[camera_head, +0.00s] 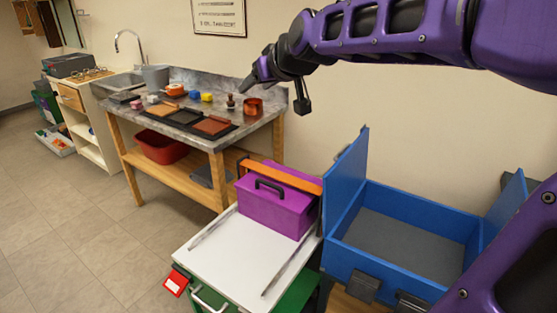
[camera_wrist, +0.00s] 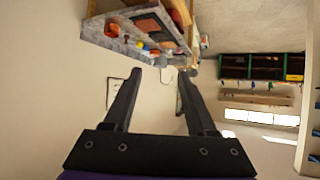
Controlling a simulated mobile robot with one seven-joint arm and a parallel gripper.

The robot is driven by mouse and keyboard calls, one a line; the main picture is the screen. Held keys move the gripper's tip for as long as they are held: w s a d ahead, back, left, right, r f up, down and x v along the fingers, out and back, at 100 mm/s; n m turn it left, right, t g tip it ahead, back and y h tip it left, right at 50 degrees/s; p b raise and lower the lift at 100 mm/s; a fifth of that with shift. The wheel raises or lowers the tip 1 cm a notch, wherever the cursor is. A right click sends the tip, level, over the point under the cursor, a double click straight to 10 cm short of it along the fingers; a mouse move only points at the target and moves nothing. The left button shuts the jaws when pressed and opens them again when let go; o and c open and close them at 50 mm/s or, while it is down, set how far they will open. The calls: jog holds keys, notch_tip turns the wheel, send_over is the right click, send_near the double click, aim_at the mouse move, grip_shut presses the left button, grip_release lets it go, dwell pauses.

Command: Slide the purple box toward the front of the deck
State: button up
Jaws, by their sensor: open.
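The purple box (camera_head: 277,202) stands upright at the back of the white deck (camera_head: 232,262), on top of a green cart. The box does not show clearly in the wrist view.
An open blue crate (camera_head: 375,265) stands close to the right of the deck. Two thin rails (camera_head: 287,266) lie along the deck's sides, and its front part is bare. A workbench (camera_head: 217,145) with trays and small items stands behind left. A red tag (camera_head: 175,283) hangs at the front corner.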

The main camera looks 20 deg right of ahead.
jog(key=shift+w+d+r+m+t+h+b, duration=0.8)
jog(key=shift+w+r+t+h, duration=0.65)
jog(key=shift+w+r, duration=2.7)
jog(key=d+f+m+g+y, duration=0.1)
jog(key=d+f+m+g, duration=0.2)
jog(key=f+m, duration=0.7)
jog(key=d+f+m+g+y+p, duration=0.1)
jog(key=d+f+m+g, duration=0.3)
jog(key=f+m, duration=0.7)
jog(key=d+f+m+g+y+p, duration=0.1)
jog(key=d+f+m+g, duration=0.2)
jog(key=d+f+m, duration=0.4)
notch_tip(320, 180, down, 8)
jog(key=m, duration=0.3)
jog(key=shift+s, duration=0.15)
